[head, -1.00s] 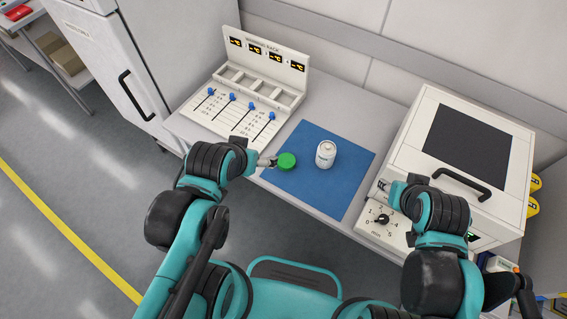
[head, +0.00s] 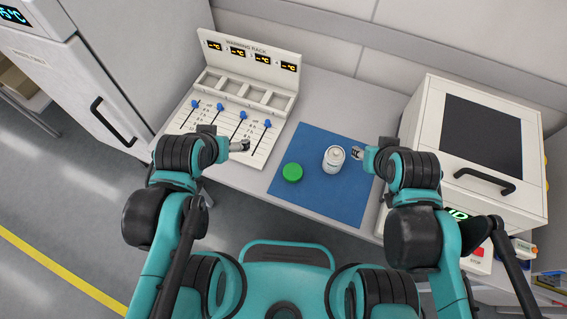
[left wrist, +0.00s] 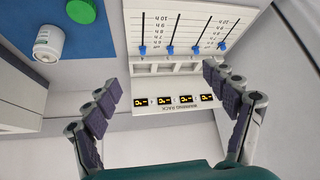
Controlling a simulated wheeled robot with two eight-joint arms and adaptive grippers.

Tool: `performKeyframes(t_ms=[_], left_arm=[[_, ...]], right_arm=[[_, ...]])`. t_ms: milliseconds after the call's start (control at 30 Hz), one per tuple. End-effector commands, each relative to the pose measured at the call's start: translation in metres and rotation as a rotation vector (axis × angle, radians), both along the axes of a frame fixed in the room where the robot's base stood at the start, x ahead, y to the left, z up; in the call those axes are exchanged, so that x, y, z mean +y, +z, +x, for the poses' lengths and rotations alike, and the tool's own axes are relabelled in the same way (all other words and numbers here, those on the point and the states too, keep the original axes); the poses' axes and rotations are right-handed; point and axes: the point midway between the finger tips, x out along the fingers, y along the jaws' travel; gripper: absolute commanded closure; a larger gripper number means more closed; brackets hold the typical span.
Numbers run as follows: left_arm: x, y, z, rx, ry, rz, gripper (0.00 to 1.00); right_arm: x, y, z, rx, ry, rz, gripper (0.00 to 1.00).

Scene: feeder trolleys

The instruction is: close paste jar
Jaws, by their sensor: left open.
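The white paste jar (head: 333,160) stands upright on the blue mat (head: 345,205). Its top looks pale, with no green lid on it. The round green lid (head: 292,173) lies on the mat to the left of the jar, apart from it. In the left wrist view the jar (left wrist: 48,43) and the lid (left wrist: 81,11) show at the upper left. My left gripper (head: 243,145) is open and empty over the front of the warming rack; its spread fingers (left wrist: 162,88) show in the wrist view. My right gripper (head: 357,152) is just right of the jar, its jaw opening too small to judge.
The warming rack (head: 252,52), with blue sliders and empty slots, stands at the left of the bench. A white oven-like box (head: 425,125) with a dark window and handle stands at the right. The front of the mat is clear.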

Motion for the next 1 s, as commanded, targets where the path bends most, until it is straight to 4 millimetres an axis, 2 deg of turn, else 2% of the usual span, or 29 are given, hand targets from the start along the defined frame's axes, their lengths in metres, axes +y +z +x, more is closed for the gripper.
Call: performKeyframes(t_ms=[267, 567, 767, 1000], left_arm=[[-0.011, -0.005, 0.007, 0.041, -0.089, 0.039, 0.15], [-0.032, -0.017, 0.021, 0.117, -0.266, 0.114, 0.15], [-0.059, -0.035, 0.035, 0.198, -0.470, 0.192, 0.15], [-0.110, -0.078, 0.054, 0.329, -0.849, 0.318, 0.15]], right_arm=[[0.000, -0.003, 0.000, 0.000, 0.000, 0.000, 0.60], [0.000, -0.007, 0.000, 0.000, 0.000, 0.000, 0.60], [0.000, -0.013, 0.000, 0.000, 0.000, 0.000, 0.60], [0.000, -0.022, 0.000, 0.000, 0.000, 0.000, 0.60]])
